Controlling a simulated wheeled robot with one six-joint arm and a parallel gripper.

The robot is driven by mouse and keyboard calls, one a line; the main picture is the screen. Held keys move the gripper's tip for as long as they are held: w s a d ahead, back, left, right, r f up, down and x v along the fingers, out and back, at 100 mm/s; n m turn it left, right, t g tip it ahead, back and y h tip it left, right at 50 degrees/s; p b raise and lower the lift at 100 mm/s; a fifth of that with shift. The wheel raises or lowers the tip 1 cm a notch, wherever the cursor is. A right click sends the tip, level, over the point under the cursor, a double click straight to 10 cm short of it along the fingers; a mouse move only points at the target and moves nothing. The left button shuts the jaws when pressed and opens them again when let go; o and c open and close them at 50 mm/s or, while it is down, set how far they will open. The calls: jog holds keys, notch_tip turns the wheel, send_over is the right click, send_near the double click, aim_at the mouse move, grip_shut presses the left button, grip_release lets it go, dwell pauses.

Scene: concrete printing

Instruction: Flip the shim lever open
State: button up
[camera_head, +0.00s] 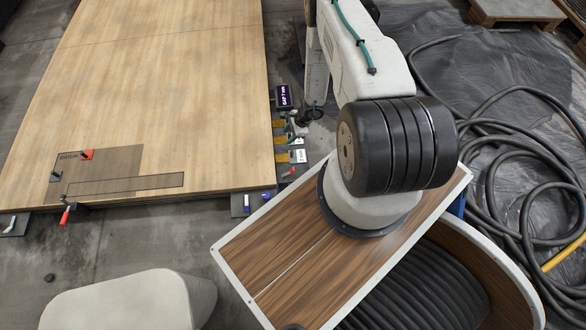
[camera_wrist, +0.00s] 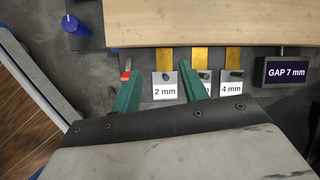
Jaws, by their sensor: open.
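A small red-tipped lever (camera_wrist: 126,74) shows in the wrist view, just left of the 2 mm plate and partly behind my left finger. A red lever also shows in the head view (camera_head: 288,173) near the table's right edge. White plates marked 2 mm (camera_wrist: 165,91) and 4 mm (camera_wrist: 231,88) sit beside yellow shim strips (camera_wrist: 164,60). A plate between them is mostly hidden by my right finger.
A dark display reading GAP 7 mm (camera_wrist: 281,72) stands right of the plates. The wooden tabletop (camera_head: 150,90) borders them. A blue piece (camera_wrist: 74,24) is at the upper left. A red clamp handle (camera_head: 66,215) is at the table's near left edge. Black hoses (camera_head: 505,160) lie on the right.

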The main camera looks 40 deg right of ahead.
aim_at(293, 168)
jog(key=s+a+f+m, duration=0.2)
jog(key=s+f, duration=0.7)
jog(key=f, duration=0.1)
jog(key=shift+g+h, duration=0.3)
jog(key=shift+g, duration=0.2)
jog(key=x, duration=0.7)
jog(key=shift+w+f, duration=0.15)
jog(key=shift+f, duration=0.2)
grip_shut()
